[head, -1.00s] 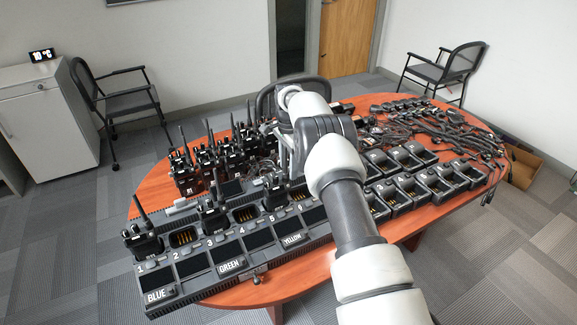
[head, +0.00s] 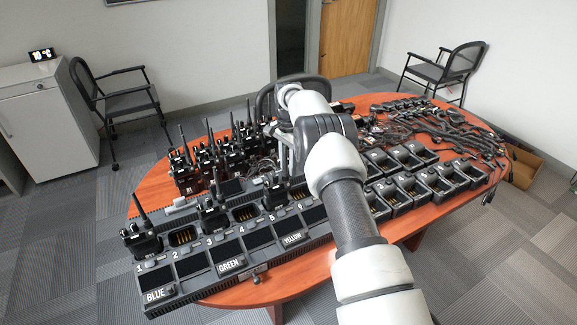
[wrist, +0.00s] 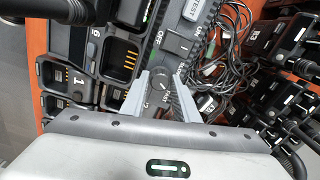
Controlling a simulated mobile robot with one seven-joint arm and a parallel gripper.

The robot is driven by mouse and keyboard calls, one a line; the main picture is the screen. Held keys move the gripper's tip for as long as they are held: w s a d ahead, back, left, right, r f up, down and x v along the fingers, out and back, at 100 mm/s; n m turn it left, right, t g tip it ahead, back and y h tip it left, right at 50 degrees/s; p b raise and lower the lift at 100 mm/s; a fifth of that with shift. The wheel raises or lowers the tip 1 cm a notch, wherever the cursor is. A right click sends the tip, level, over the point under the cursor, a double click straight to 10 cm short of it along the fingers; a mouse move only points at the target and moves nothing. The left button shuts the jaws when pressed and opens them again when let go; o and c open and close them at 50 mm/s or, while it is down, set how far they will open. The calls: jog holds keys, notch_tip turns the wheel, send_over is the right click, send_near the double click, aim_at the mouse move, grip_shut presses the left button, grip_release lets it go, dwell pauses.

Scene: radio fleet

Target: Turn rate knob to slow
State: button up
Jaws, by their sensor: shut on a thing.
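The rate knob (wrist: 157,80) is a round dark knob with a light mark, on the dark panel near an OFF label and a switch (wrist: 183,46). Lettering by it is partly hidden by my fingers, so I cannot read its setting surely. My gripper (wrist: 161,83) has its two grey fingers on either side of the knob, shut on it. In the head view my gripper (head: 283,160) points down at the back right of the long charger rack (head: 205,291); the knob is hidden there behind my arm.
Radios stand upright in some rack slots, with more radios (head: 205,158) behind on the orange table (head: 150,190). Loose cables (wrist: 232,35) lie right of the panel in the wrist view. Empty single chargers (head: 410,188) and tangled cords (head: 430,122) fill the right side.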

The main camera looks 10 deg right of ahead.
jog(key=n, duration=0.4)
jog(key=shift+n, duration=0.3)
jog(key=n, duration=0.3)
jog(key=shift+n+b, duration=0.3)
jog(key=n, duration=0.3)
jog(key=shift+n, duration=2.1)
jog(key=o, duration=1.1)
jog(key=shift+c, duration=0.2)
jog(key=shift+r, duration=0.1)
notch_tip(320, 180, up, 17)
jog(key=p, duration=0.3)
jog(key=shift+r+p, duration=0.15)
jog(key=shift+p, duration=0.25)
